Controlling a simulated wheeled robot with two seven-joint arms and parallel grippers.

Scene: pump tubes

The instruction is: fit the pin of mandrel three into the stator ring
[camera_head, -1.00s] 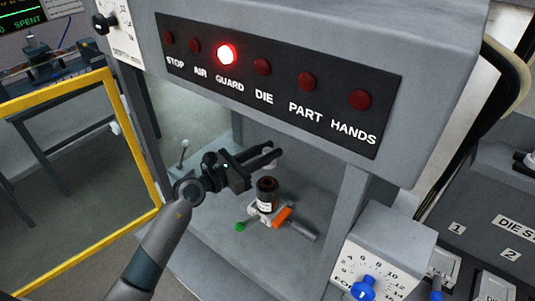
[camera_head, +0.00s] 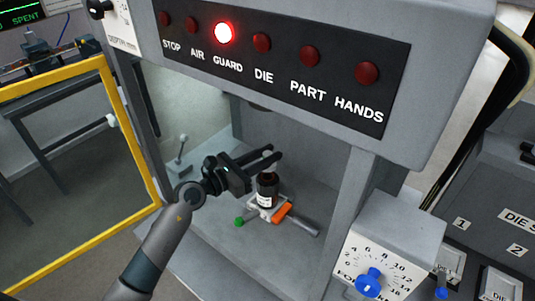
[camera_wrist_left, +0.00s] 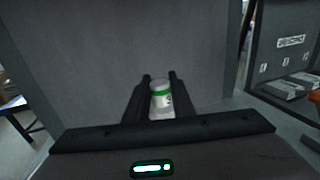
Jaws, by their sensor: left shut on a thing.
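My left gripper (camera_head: 262,160) is inside the press bay, over a dark upright cylinder (camera_head: 267,191) with a white label. This cylinder looks like the stator ring; its label is too small to read. It stands on a small fixture with a green knob (camera_head: 239,221) and an orange handle grip (camera_head: 282,212). In the left wrist view my left gripper (camera_wrist_left: 160,82) is shut on a white cylinder with a green band (camera_wrist_left: 161,95), apparently the mandrel. Its number and its pin cannot be made out. Whether it touches the dark cylinder is unclear. My right gripper is out of view.
The press housing with its row of lamps (camera_head: 260,70) hangs above the bay; the GUARD lamp is lit red. A post (camera_head: 352,200) and a dial box (camera_head: 385,250) bound the bay on the right. A yellow-framed guard (camera_head: 136,143) stands at the left.

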